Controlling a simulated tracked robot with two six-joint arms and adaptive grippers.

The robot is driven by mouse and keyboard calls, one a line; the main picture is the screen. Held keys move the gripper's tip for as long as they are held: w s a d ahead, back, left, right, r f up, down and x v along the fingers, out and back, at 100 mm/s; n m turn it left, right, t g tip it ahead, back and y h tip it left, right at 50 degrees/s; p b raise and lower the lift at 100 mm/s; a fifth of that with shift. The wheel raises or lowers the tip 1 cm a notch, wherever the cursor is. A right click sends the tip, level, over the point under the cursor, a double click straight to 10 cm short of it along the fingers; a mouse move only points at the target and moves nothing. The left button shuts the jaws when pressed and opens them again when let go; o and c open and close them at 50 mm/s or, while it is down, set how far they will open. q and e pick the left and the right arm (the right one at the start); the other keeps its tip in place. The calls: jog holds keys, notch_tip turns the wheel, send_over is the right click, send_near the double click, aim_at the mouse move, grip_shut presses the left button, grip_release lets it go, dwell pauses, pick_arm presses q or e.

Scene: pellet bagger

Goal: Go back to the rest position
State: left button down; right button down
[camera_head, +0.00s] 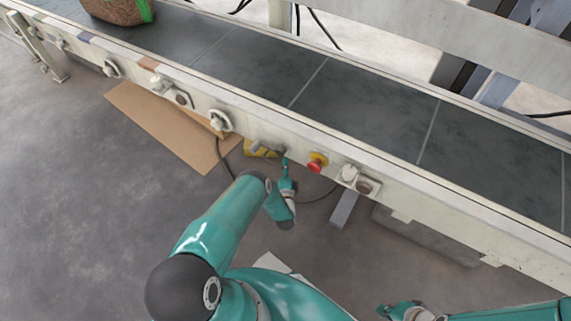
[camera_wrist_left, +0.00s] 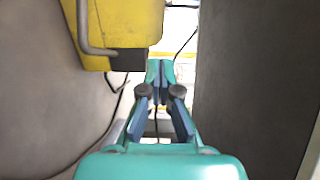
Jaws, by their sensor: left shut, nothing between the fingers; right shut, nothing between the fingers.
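My left gripper (camera_head: 285,162) is in front of the conveyor's near side, below its edge, between a yellow box and a red button. In the left wrist view the left gripper (camera_wrist_left: 159,70) points away from the camera, with its fingers together and nothing between them. My right gripper (camera_head: 383,310) is at the bottom edge of the head view, low and right of the left arm. It is small there, with its fingers together and no object visible in it.
The conveyor belt (camera_head: 360,105) crosses the view, with a green-edged bag of brown pellets (camera_head: 115,10) at upper left. A red button (camera_head: 315,164) sits on its side. A yellow box (camera_wrist_left: 125,22) with a metal handle is close left of the left gripper.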

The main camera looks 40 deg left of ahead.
pick_arm(q)
jog(key=s+d+r+n+g+h, duration=0.1)
jog(key=d+n+g+h, duration=0.2)
jog(key=d+h, duration=0.45)
jog(key=s+d+r+n+g+h, duration=0.1)
jog(key=d+r+n+g+h, duration=0.2)
jog(key=d, duration=0.7)
jog(key=s+d+r+n+g+h, duration=0.2)
jog(key=s+d+r, duration=0.1)
jog(key=s, duration=0.4)
jog(key=s+d+r+n+g+h, duration=0.1)
jog(key=s+d+r+n+g, duration=0.2)
jog(key=s, duration=0.5)
jog(key=s+d+r+n+g+h, duration=0.1)
jog(key=s+d+r+g+h, duration=0.2)
jog(key=s, duration=0.4)
notch_tip(320, 180, up, 35)
jog(key=d+y+p, duration=0.1)
jog(key=p, duration=3.3)
jog(key=shift+s+d+t+p, duration=0.25)
jog(key=shift+t+p, duration=0.05)
